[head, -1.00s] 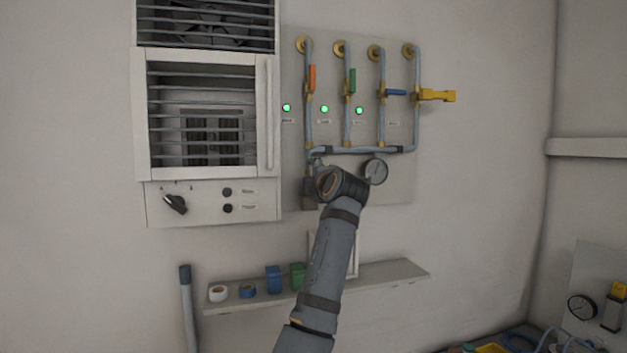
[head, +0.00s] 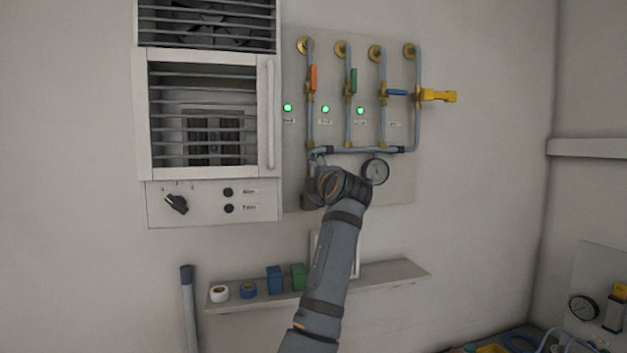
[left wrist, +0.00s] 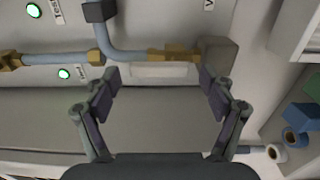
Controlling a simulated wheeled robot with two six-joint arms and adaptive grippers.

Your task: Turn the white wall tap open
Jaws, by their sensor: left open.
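The white wall tap's pale flat lever (left wrist: 160,72) shows in the left wrist view, lying across the picture beside its brass valve body (left wrist: 175,53). In the head view the tap is hidden behind my left arm. My left gripper (left wrist: 160,80) is open and empty in the left wrist view. Its two fingers stand apart, one toward each end of the lever. I cannot tell whether either finger touches it. In the head view my left wrist hides the fingers. My right gripper is in neither view.
Valves with orange (head: 313,78), green (head: 353,81), blue (head: 397,92) and yellow (head: 438,95) handles sit on the wall pipes above. A gauge (head: 376,171) is close beside my wrist. A grey box (left wrist: 217,60) is near one fingertip. A shelf (head: 395,274) is below.

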